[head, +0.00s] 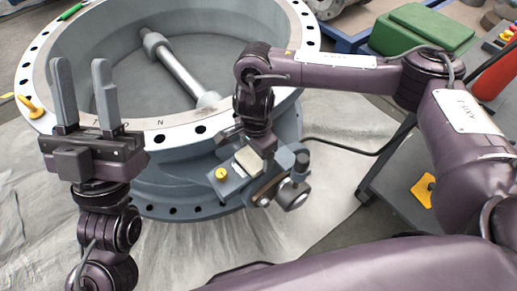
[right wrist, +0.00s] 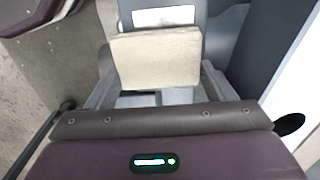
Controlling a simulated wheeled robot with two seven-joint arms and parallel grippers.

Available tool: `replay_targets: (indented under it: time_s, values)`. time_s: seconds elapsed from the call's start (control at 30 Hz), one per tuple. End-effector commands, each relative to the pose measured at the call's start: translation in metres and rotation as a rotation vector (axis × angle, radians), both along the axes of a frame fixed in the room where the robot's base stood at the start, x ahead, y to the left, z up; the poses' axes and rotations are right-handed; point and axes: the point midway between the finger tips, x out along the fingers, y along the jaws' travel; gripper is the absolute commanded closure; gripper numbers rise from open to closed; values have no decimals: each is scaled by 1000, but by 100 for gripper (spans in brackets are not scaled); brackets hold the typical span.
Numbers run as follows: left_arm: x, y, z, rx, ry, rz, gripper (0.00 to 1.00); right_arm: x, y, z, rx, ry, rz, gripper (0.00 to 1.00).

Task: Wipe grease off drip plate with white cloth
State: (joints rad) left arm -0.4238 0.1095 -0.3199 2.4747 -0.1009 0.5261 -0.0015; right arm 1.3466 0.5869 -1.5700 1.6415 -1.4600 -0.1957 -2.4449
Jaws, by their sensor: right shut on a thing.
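The white cloth (right wrist: 155,60), a folded cream pad, is between the fingers of my right gripper (head: 246,150), which is shut on it. In the head view the cloth (head: 249,163) shows as a small pale patch under the right wrist, over a grey fitting on the valve's front side. I cannot tell whether it touches the surface below. The drip plate cannot be clearly picked out, and no grease is discernible. My left gripper (head: 84,92) is open and empty, fingers pointing up, at the left in front of the valve rim.
The large grey butterfly valve body (head: 165,180) with its bolted flange fills the middle, a shaft (head: 180,70) crossing its bore. A yellow knob (head: 221,174) and round metal fitting (head: 293,194) lie near the right gripper. A green box (head: 425,30) stands at the back right.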

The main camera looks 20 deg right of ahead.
Motion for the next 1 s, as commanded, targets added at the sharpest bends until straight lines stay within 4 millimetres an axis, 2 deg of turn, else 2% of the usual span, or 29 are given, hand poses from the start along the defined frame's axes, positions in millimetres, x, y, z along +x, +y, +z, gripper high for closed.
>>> replay_targets:
  time_s: [0.3, 1.0]
  values:
    - [0, 0, 0, 0, 0, 0, 64, -4, 11, -3, 1, 1, 1, 42]
    - [0, 0, -2, 0, 0, 0, 64, 5, -15, 0, -1, 1, -2, 42]
